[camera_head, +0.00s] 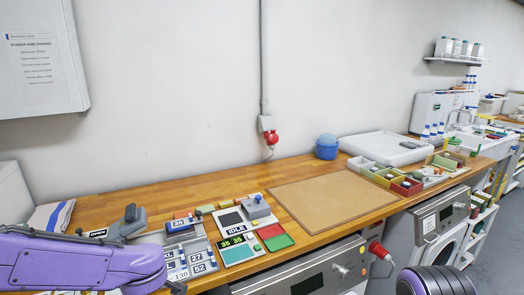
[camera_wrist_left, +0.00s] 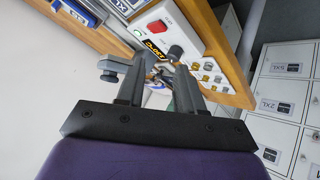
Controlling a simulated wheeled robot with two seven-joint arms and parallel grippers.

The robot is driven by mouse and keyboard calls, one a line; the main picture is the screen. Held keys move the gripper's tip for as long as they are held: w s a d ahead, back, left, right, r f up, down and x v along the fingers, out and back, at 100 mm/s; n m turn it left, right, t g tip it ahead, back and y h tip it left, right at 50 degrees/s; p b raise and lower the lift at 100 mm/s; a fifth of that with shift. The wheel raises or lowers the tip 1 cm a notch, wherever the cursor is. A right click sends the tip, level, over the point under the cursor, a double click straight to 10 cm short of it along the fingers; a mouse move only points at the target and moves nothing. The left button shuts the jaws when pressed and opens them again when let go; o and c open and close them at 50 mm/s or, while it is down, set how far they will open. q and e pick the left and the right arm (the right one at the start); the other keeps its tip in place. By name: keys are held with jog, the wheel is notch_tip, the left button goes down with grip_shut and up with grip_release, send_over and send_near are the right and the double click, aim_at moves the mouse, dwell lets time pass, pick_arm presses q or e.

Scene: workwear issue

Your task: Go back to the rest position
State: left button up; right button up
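My left arm (camera_head: 80,262) reaches in from the left edge in the head view, low over the left end of the wooden bench. In the left wrist view my left gripper (camera_wrist_left: 160,68) has its two dark fingers apart, with a gap between the tips. I see nothing held there. The fingers point toward the bench edge and small parts beyond them. A dark ribbed part of my right arm (camera_head: 432,281) shows at the bottom right. My right gripper is in neither view.
The wooden bench (camera_head: 330,247) carries a tan mat (camera_head: 330,203), label trays (camera_head: 190,258), a green-and-red tray (camera_head: 275,237), a blue pot (camera_head: 327,147) and a divided box (camera_head: 407,187). A washing machine (camera_head: 440,225) stands below. Lockers (camera_wrist_left: 285,100) show in the left wrist view.

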pick_arm(q)
jog(key=s+f+t+b, duration=0.1)
jog(key=s+f, duration=0.2)
jog(key=f, duration=0.5)
jog(key=s+f+b, duration=0.1)
jog(key=s+f, duration=0.1)
jog(key=f, duration=0.6)
jog(key=s+f+m+g+h+b, duration=0.1)
jog(key=s+f+m+g, duration=0.1)
jog(key=s+f, duration=0.8)
jog(key=s+a+f+m+g+h+b, duration=0.1)
jog(key=s+f+m, duration=0.3)
jog(key=s+f, duration=0.7)
jog(key=s+g+b, duration=0.1)
jog(key=s, duration=0.4)
jog(key=shift+s+m+g, duration=0.15)
jog(key=shift+m+g, duration=0.15)
jog(key=shift+g, duration=0.1)
jog(key=shift+c, duration=0.4)
